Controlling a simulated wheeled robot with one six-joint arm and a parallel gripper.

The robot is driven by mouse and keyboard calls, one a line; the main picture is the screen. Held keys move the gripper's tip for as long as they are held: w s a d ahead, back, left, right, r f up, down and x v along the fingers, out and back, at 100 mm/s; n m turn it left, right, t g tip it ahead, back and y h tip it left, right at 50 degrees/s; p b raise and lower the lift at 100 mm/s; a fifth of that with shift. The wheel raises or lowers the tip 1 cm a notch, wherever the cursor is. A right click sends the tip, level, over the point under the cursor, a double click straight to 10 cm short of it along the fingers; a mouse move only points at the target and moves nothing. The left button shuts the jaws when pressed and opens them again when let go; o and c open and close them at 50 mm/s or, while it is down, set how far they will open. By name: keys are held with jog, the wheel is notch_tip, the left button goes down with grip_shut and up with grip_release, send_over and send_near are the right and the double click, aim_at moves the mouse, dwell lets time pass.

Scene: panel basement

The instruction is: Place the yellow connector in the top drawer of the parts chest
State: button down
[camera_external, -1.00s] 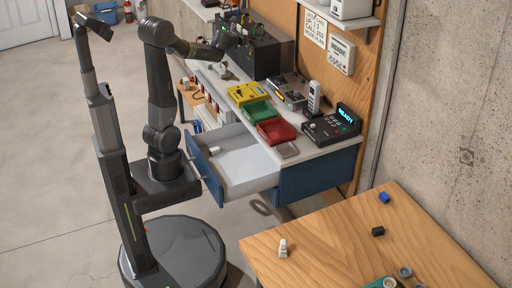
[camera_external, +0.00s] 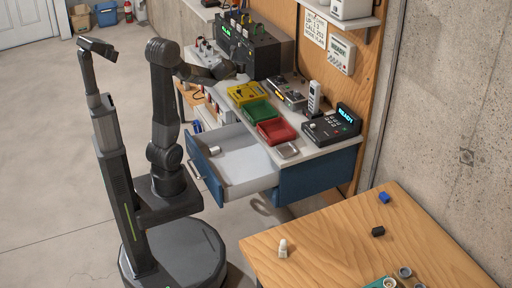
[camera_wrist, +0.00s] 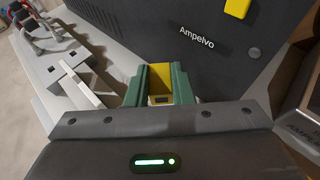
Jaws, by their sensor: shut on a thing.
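My gripper (camera_wrist: 160,88) has green fingers and is shut on a yellow connector (camera_wrist: 159,74) in the wrist view. The connector shows between the fingertips, close to the dark box marked Ampelvo (camera_wrist: 205,55). In the external view my gripper (camera_external: 241,77) is low over the bench, in front of that dark box (camera_external: 250,50); the connector is too small to make out there. A blue-fronted drawer (camera_external: 240,182) under the bench is pulled out, with a small white thing (camera_external: 214,150) inside. I cannot tell whether this is the parts chest.
Another yellow piece (camera_wrist: 237,8) is on the dark box's face. A wooden table (camera_external: 340,240) with small parts is in front.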

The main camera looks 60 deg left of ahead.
aim_at(239, 79)
notch_tip(239, 79, down, 4)
jog(key=shift+f+b, duration=0.1)
jog(key=shift+b, duration=0.75)
jog(key=shift+f, duration=0.1)
jog(key=c, duration=1.3)
grip_release()
jog(key=shift+o, duration=0.2)
jog(key=shift+r, duration=0.3)
jog(key=p+v, duration=0.2)
jog(key=v, duration=0.8)
jog(key=shift+d+r+p, duration=0.1)
jog(key=shift+d+p, duration=0.05)
jog(key=shift+p, duration=0.2)
jog(key=shift+o, duration=0.5)
jog(key=shift+v, duration=0.85)
